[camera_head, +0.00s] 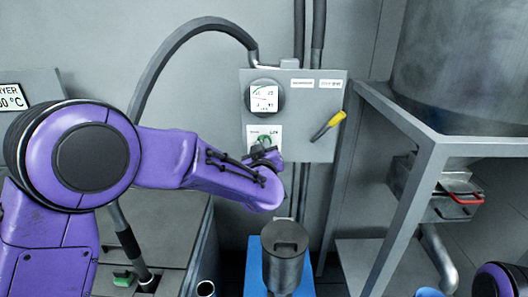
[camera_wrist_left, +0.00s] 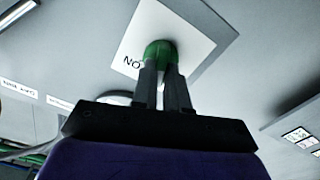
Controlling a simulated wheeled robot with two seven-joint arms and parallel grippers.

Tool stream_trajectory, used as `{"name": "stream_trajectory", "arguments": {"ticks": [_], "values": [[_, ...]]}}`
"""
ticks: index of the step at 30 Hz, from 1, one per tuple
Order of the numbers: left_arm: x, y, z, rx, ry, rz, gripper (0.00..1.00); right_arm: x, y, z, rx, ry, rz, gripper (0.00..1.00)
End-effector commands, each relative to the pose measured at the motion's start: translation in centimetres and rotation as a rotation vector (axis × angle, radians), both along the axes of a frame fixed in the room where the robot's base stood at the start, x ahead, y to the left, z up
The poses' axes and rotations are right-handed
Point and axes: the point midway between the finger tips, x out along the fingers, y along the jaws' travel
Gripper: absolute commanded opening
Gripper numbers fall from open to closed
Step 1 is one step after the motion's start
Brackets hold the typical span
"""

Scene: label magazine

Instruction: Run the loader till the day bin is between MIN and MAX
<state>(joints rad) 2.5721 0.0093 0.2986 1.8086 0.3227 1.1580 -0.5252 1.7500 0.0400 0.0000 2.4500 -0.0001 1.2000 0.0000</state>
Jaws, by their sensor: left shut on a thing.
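A grey control panel (camera_head: 315,140) hangs on the wall, with a round gauge (camera_head: 264,97) and a lever with a yellow handle (camera_head: 335,120). Below the gauge is a green knob (camera_head: 263,139) on a white plate. My left gripper (camera_head: 264,152) is at this knob; in the left wrist view its two fingers (camera_wrist_left: 164,82) are shut on the green knob (camera_wrist_left: 160,50). The plate's lettering is partly hidden there. A dark lidded container (camera_head: 284,262) stands below the panel, on or before something blue. I cannot make out MIN or MAX marks. My right gripper is out of view.
A grey metal frame (camera_head: 430,160) carries a large metal vessel (camera_head: 465,70) at the right. A box with a red handle (camera_head: 465,199) sits under it. A hose arches to the panel. A grey cabinet (camera_head: 165,225) stands at lower left.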

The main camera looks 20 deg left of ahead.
Motion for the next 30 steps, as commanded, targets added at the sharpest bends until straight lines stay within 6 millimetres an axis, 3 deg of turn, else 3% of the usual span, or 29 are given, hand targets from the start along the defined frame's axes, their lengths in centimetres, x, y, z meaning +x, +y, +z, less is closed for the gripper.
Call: {"name": "stream_trajectory", "arguments": {"ticks": [15, 30], "values": [[-0.1, 0.1, -0.4, -0.34, -0.095, 0.0, 0.0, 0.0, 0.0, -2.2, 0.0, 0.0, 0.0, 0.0], [-0.1, 0.1, -0.3, -0.414, -0.116, 0.0, 0.0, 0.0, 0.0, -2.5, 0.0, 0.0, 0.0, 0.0]]}}
